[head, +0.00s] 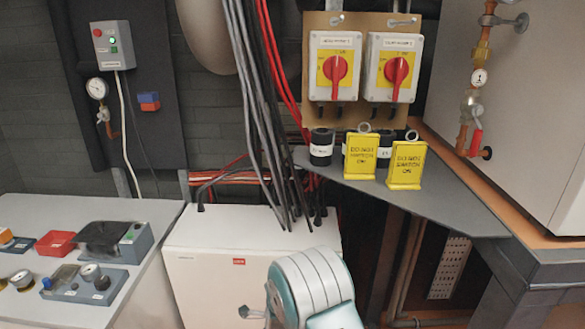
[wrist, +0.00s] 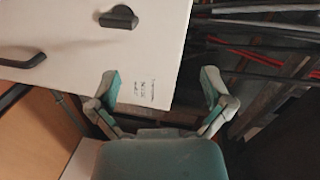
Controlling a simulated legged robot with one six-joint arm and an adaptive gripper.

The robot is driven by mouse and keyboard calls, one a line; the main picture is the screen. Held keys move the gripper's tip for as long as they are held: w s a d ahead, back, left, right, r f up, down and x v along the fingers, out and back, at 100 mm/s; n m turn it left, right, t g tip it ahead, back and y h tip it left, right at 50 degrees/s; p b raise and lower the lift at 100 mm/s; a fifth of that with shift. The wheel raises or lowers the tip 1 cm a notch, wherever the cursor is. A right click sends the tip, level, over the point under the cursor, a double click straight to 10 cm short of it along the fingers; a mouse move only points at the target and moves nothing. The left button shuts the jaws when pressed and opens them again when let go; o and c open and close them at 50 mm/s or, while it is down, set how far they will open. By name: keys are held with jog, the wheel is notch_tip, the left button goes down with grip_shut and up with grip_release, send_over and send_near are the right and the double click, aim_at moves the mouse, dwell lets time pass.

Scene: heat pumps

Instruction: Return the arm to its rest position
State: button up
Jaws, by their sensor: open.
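My gripper (wrist: 163,92) shows in the wrist view with its two teal-tipped fingers spread wide and nothing between them. Past the fingers is a white panel (wrist: 90,50) with a dark knob and a dark handle. I cannot tell how far it is from the fingertips. In the head view, a white and teal link of my arm (head: 312,285) rises at the bottom middle, in front of a white cabinet (head: 205,265). My fingers are not clearly seen in the head view.
Two red rotary switches (head: 335,68) (head: 397,70) hang on a board above a grey shelf (head: 440,200) with yellow warning tags (head: 407,165) and dark cylinders. A bench (head: 150,225) with instruments stands left. A large grey unit (head: 540,120) stands right.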

jog(key=s+d+r+n+g+y, duration=0.15)
jog(key=s+d+r+n, duration=0.25)
jog(key=r, duration=0.6)
jog(key=s+d+r+n+g+y, duration=0.1)
jog(key=s+d+r+n+g, duration=0.25)
jog(key=r, duration=0.65)
jog(key=s+d+r+n+g, duration=0.1)
jog(key=s+d+r+n, duration=0.1)
jog(key=s, duration=0.7)
jog(key=s+d+r+n+g+h, duration=0.1)
jog(key=s+d+n, duration=0.3)
jog(key=s, duration=0.6)
jog(key=s+d+r+n+g+h, duration=0.1)
jog(key=s+d+r+n+g, duration=0.2)
jog(key=s+d, duration=0.3)
jog(key=s, duration=0.4)
jog(key=shift+r, duration=0.3)
jog(key=shift+a+h, duration=0.1)
jog(key=shift+h, duration=0.15)
jog(key=c, duration=0.6)
jog(key=shift+a, duration=0.15)
